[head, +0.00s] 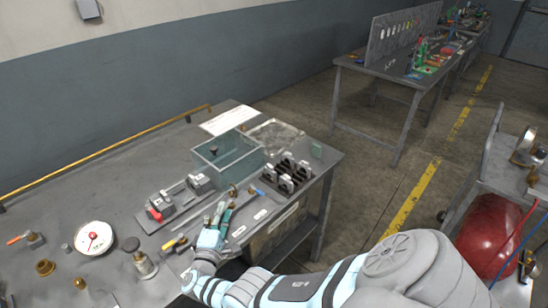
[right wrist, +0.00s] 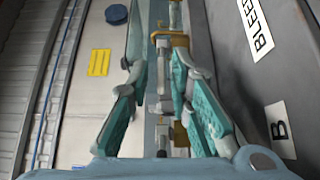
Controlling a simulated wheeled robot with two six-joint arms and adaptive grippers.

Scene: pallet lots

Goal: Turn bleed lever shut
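My right gripper (head: 220,214) reaches over the grey bench near its front edge. In the right wrist view its teal-padded fingers (right wrist: 160,88) are apart, one on each side of a slim metal valve fitting with brass parts (right wrist: 178,40). I see no clear contact between fingers and fitting. My left gripper is not in view.
A clear open-topped bin (head: 228,160), a rack of dark blocks (head: 287,174) and a red-tipped clamp device (head: 158,209) stand close by. A red tank (head: 492,235) stands at right.

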